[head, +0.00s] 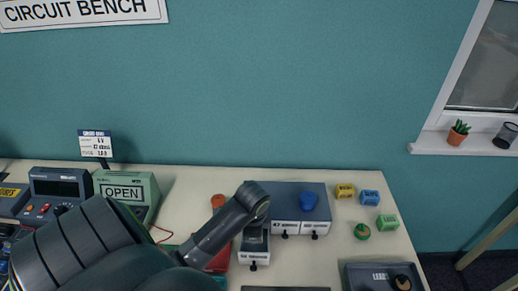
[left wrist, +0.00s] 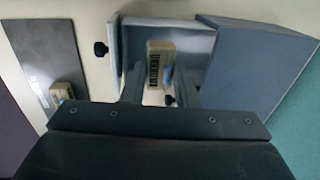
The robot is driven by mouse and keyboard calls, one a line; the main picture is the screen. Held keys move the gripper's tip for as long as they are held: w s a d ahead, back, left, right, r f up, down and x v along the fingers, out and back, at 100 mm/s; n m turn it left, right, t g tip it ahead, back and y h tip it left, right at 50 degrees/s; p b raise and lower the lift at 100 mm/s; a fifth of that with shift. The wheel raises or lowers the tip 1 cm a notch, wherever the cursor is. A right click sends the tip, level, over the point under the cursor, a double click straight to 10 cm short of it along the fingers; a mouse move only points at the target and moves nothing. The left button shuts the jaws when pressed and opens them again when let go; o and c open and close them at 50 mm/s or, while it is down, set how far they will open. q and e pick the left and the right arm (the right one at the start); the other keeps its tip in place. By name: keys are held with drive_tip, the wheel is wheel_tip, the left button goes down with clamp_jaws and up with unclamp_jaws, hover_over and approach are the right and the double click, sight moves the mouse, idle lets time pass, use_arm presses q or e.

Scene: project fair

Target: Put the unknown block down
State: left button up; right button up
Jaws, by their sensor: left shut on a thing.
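The unknown block (left wrist: 160,66) is tan with a dark marked label face and shows between the two fingers of my left gripper (left wrist: 158,88) in the left wrist view. The gripper is shut on it. Behind the block is the open drawer (left wrist: 190,42) of a blue-grey cabinet (left wrist: 262,62); I cannot tell whether the block touches the drawer. In the head view the cabinet (head: 262,188) stands on the table with its left drawer (head: 253,256) pulled out, and my left wrist is over that drawer. The block and fingertips are not clear there. My right gripper is not in view.
A similar tan block (left wrist: 62,92) lies on a grey plate (left wrist: 38,50).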

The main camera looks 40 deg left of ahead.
sight(255, 249)
use_arm(q)
drive_tip(key=shift+f, duration=0.9)
wheel_tip(255, 249, down, 3)
drive_tip(key=shift+w+f+p, duration=0.1)
drive_tip(key=shift+w+p, duration=0.05)
drive_tip(key=shift+p, duration=0.25)
drive_tip(key=shift+f, duration=0.2)
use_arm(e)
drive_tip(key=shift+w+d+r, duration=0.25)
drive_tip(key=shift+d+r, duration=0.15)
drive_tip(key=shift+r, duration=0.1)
use_arm(q)
drive_tip(key=shift+f, duration=0.15)
drive_tip(key=o, duration=0.7)
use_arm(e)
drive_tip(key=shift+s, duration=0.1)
